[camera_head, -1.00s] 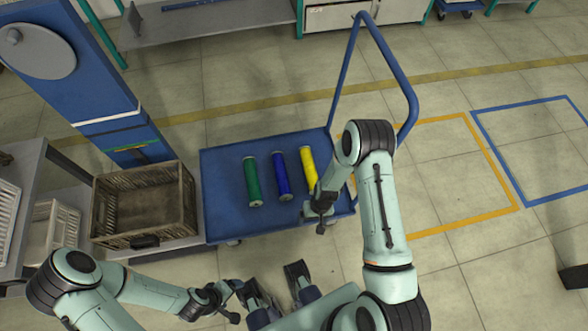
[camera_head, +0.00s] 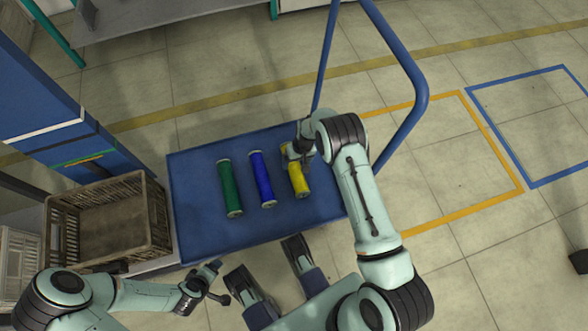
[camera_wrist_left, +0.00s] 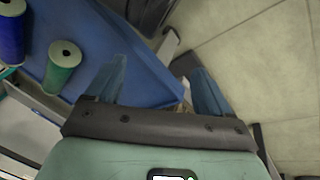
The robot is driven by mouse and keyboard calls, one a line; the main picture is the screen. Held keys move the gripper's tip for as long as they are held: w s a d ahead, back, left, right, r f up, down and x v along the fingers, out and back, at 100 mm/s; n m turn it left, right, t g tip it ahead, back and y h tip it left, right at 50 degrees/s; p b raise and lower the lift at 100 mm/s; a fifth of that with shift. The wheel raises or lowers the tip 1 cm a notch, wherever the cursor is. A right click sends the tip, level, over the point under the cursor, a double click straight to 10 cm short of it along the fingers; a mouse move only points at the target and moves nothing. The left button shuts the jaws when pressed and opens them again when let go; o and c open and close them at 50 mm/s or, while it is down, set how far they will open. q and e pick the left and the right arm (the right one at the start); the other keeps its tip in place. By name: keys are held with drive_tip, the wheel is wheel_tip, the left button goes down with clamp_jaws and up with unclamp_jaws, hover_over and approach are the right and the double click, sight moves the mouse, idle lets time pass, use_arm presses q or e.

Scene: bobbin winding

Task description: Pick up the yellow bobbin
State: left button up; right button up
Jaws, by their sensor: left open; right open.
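The yellow bobbin (camera_head: 299,182) lies on the blue cart (camera_head: 195,220) as the rightmost of three bobbins. My right gripper (camera_head: 296,154) is over its far part and hides some of it; it is open, and I cannot tell whether it touches the bobbin. My left gripper (camera_head: 217,282) is open and empty near the cart's front edge. The left wrist view shows its spread fingers (camera_wrist_left: 155,85) with nothing between them. The blue bobbin (camera_head: 263,180) and the green bobbin (camera_head: 230,188) lie left of the yellow one. The green bobbin's end also shows in the left wrist view (camera_wrist_left: 62,68).
A brown crate (camera_head: 158,215) stands left of the cart. The cart's blue handle (camera_head: 415,70) rises at the right, beyond my right arm. The cart top between the bobbins and its front edge is clear.

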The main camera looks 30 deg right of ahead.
sight(296, 166)
drive_tip(key=f, duration=0.1)
drive_tip(key=f+b, duration=0.1)
drive_tip(key=f, duration=0.3)
drive_tip(key=shift+w+a+f+b, duration=0.1)
drive_tip(key=shift+a+f+b, duration=0.05)
drive_tip(key=shift+a+b, duration=0.2)
use_arm(q)
drive_tip(key=shift+g, duration=0.6)
drive_tip(key=s+f, duration=0.3)
drive_tip(key=shift+a, duration=0.25)
use_arm(e)
drive_tip(key=c, duration=1.3)
drive_tip(key=shift+r, duration=0.2)
